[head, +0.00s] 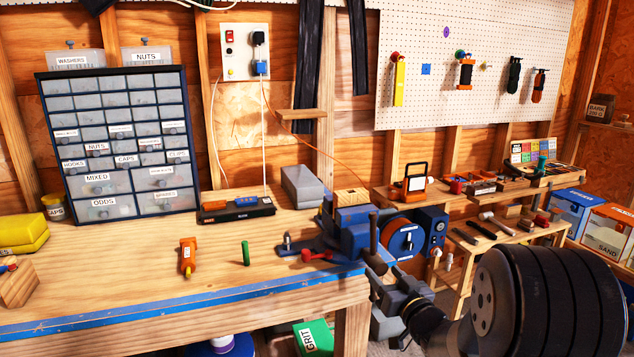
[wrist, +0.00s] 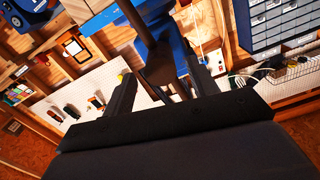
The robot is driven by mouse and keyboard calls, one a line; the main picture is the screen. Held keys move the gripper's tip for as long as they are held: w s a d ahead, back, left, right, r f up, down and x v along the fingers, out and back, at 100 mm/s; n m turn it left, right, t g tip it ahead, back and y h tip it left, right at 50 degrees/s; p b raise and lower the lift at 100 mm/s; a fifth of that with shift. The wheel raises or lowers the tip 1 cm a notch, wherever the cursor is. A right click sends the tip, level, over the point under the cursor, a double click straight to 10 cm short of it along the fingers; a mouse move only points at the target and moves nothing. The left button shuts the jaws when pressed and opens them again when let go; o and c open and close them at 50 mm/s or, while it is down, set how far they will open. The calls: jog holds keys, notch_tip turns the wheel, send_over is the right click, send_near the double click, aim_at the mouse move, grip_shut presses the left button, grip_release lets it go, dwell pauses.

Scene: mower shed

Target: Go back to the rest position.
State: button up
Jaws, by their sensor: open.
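My gripper (head: 378,272) is in the lower middle of the head view, at the right front corner of the workbench, close beside the blue vise (head: 350,232). In the wrist view my gripper (wrist: 165,88) shows two dark fingers spread apart. The vise (wrist: 158,30) and a dark part of it appear between and beyond the fingers. I see nothing held in the fingers. Whether they touch the vise I cannot tell. My arm comes in from the lower right of the head view.
A tool-covered low bench (head: 462,262) and storage bins (head: 605,228) stand at the right.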

jog(key=x, duration=0.2)
jog(key=shift+w+a, duration=0.15)
jog(key=shift+w, duration=0.15)
jog(key=shift+s+n, duration=0.1)
jog(key=shift+n, duration=0.2)
